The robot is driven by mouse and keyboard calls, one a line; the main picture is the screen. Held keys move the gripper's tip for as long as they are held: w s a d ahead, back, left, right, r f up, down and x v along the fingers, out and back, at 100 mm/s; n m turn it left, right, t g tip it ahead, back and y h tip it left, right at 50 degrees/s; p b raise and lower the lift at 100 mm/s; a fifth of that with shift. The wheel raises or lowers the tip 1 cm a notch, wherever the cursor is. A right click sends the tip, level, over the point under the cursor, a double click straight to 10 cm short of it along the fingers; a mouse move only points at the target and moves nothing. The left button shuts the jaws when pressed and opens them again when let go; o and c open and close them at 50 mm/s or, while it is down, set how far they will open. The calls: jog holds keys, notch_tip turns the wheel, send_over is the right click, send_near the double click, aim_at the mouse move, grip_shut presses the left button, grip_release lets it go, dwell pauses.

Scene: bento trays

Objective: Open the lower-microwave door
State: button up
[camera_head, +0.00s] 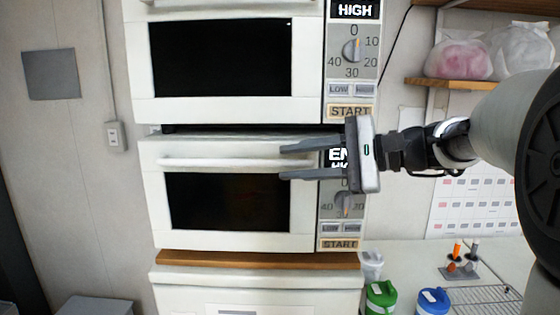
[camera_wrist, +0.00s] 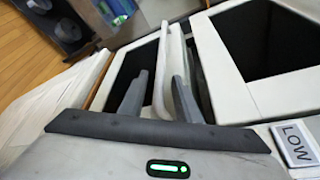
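The lower microwave (camera_head: 150,215) is white with a dark window, and its door looks closed. Its white horizontal handle (camera_head: 215,163) runs along the top of the door; in the wrist view the handle (camera_wrist: 164,70) passes between my two fingers. My gripper (camera_head: 282,162) is open, coming in from the right, with its fingertips above and below the handle's right end in the head view. In the wrist view my gripper (camera_wrist: 160,77) shows a gap between the fingers and the handle. My gripper hides part of the lower control panel (camera_head: 343,205).
The upper microwave (camera_head: 140,60) stands directly above, close over the handle. A wooden board (camera_head: 255,259) lies under the lower microwave. Green (camera_head: 381,297) and blue-lidded (camera_head: 433,301) containers stand at lower right. A shelf (camera_head: 440,83) with wrapped bags is at upper right.

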jog(key=shift+x, duration=1.7)
grip_shut()
